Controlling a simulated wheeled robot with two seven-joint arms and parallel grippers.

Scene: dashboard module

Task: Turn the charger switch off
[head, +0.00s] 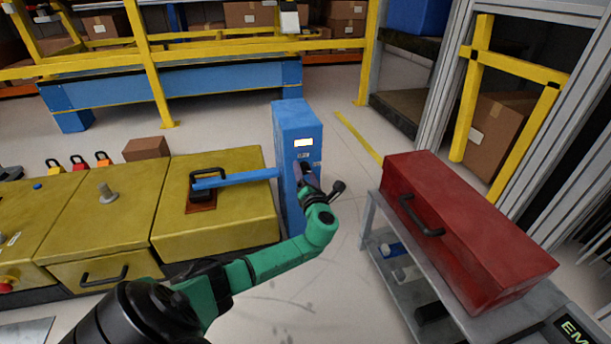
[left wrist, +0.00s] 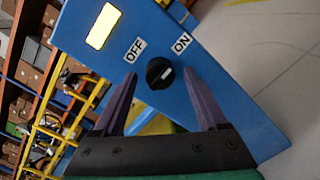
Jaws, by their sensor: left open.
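Contact cannot be told. In the head view the gripper hides the switch.
Yellow cabinets (head: 232,160) stand left of the charger, with a blue bar (head: 235,179) reaching toward it. A red toolbox (head: 465,235) sits on a grey cart (head: 373,220) to the right. Yellow railing (head: 150,70) runs behind. Floor between charger and cart is clear.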

